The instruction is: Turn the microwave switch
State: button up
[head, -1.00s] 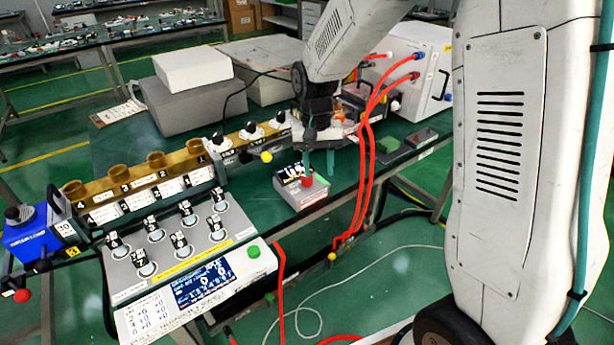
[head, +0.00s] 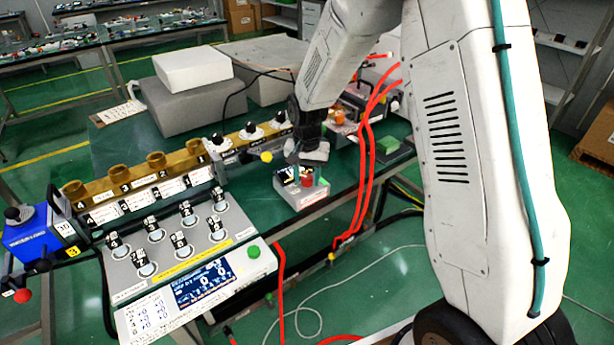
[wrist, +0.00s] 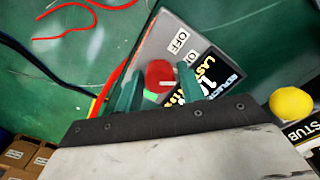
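The switch is a small grey box (head: 290,197) on the green table, with a red knob (head: 307,181) on its front. In the wrist view the knob (wrist: 160,76) sits between the two teal fingers of my gripper (wrist: 158,72). A little white mark shows on the knob. The box (wrist: 160,37) carries OFF and ON labels and a black printed label. My gripper (head: 307,172) is open and points down over the box. The fingers flank the knob with a visible gap at each side, so they do not appear closed on it.
A yellow ball knob (head: 266,157) is just left of the box. Red cables (head: 367,170) hang at its right. A control panel (head: 170,240) with several switches and a green button (head: 253,251) stands at the front left.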

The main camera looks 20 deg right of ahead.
jog(key=c, duration=0.7)
jog(key=n, duration=0.5)
jog(key=shift+n, duration=0.4)
jog(key=n, duration=0.6)
dwell(0.4)
jog(key=o, duration=0.7)
